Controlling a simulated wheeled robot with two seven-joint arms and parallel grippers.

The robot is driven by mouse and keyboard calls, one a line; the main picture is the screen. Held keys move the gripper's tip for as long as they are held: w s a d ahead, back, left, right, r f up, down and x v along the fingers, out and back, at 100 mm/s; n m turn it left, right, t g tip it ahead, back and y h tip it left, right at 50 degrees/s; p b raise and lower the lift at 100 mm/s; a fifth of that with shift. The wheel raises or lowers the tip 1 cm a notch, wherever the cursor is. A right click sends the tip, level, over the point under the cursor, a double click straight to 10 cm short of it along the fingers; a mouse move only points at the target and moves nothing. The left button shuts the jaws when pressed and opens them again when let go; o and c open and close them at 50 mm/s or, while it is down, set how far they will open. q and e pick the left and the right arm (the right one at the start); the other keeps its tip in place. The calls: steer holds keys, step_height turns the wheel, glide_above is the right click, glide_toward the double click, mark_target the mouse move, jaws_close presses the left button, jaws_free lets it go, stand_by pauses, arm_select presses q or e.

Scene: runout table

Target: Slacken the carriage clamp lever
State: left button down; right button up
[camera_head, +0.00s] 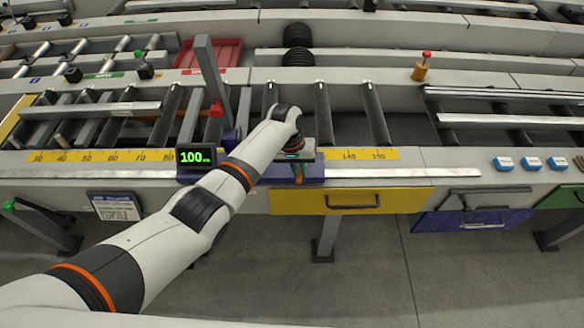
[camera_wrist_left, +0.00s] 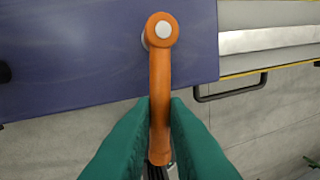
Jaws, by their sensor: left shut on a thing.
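The orange clamp lever (camera_wrist_left: 159,85) shows in the left wrist view, with its round pivot end at the top on the blue carriage plate (camera_wrist_left: 80,60). The lever hangs straight down in that picture. My left gripper (camera_wrist_left: 159,125) is shut on the lever's lower part, one green finger on each side. In the head view my left gripper (camera_head: 298,172) is at the front of the blue carriage (camera_head: 255,172), and my wrist hides most of the lever. A display (camera_head: 196,157) on the carriage reads 100. My right gripper is not in view.
A yellow scale (camera_head: 100,156) runs along the table's front edge. A yellow drawer (camera_head: 352,200) with a dark handle is below right of the carriage. A red knob (camera_head: 217,108) and grey post (camera_head: 210,75) stand behind the display. Blue blocks (camera_head: 531,163) lie at the right.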

mark_target(291, 178)
arm_select(q)
steer(key=shift+w+r, duration=0.1)
stand_by(0.3)
steer(key=c, duration=1.4)
jaws_free()
step_height(291, 178, up, 12)
steer(key=a+b, duration=0.1)
steer(key=a, duration=0.1)
steer(key=shift+a, duration=0.1)
